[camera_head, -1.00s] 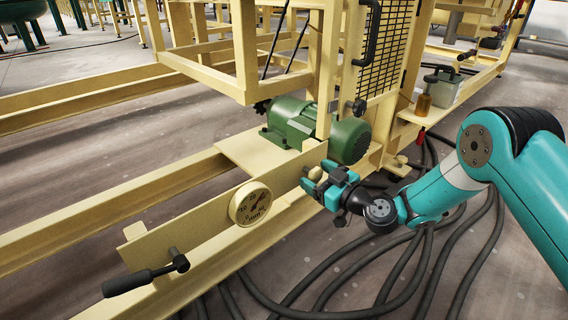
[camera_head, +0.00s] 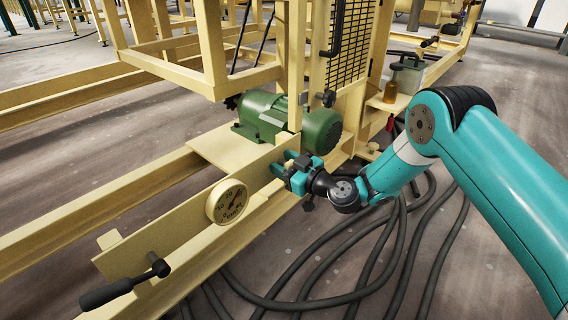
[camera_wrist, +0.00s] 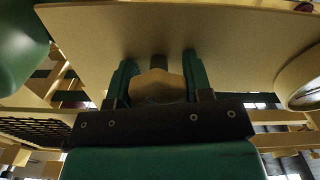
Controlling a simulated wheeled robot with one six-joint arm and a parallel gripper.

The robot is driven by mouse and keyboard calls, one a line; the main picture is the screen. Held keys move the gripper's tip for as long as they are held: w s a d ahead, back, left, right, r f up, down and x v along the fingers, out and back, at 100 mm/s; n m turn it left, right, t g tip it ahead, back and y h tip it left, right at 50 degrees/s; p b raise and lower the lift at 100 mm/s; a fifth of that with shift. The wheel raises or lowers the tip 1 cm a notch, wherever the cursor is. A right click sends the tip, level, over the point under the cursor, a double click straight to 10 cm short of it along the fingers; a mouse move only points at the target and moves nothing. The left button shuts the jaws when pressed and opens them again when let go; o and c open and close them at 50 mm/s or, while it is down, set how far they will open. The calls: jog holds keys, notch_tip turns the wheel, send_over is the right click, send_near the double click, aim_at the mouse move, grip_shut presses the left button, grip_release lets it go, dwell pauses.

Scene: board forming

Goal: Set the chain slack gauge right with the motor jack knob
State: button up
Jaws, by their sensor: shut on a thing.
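The motor jack knob (camera_wrist: 157,88) is a pale cream, faceted knob in front of the cream plate in the wrist view. My gripper (camera_head: 287,172) is shut on it, with one finger on each side. In the head view the jaws mostly hide the knob. The chain slack gauge (camera_head: 228,202) is a round cream dial marked in mm, on the same long plate, left of my gripper. Its dark needle and scale are too small to read surely. The gauge's edge also shows at the right of the wrist view (camera_wrist: 302,80).
The green motor (camera_head: 288,122) sits on its base plate just behind the knob. A black-handled crank (camera_head: 107,293) sticks out at the lower left. Black cables (camera_head: 345,270) lie on the floor below my arm. A bottle (camera_head: 391,91) and a grey box stand on a ledge behind.

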jog(key=shift+m, duration=0.3)
jog(key=m+p, duration=0.2)
jog(key=m, duration=0.1)
jog(key=shift+w+d+r, duration=0.1)
jog(key=shift+w+r, duration=0.05)
jog(key=shift+r, duration=0.05)
jog(key=m+p, duration=0.1)
jog(key=m, duration=0.2)
jog(key=shift+p, duration=0.4)
jog(key=m+p, duration=0.1)
jog(key=m, duration=0.2)
jog(key=shift+w+m+p, duration=0.1)
jog(key=shift+m+p, duration=0.2)
jog(key=shift+p, duration=0.05)
jog(key=shift+w+d+f+m+p, duration=0.15)
jog(key=shift+m+p, duration=0.4)
jog(key=shift+m, duration=1.7)
jog(key=shift+s+a+f+m+p, duration=0.15)
jog(key=shift+m+p, duration=0.35)
jog(key=shift+m, duration=1.8)
jog(key=shift+w+d+f+m+p, duration=0.2)
jog(key=shift+m+p, duration=0.35)
jog(key=shift+m, duration=1.7)
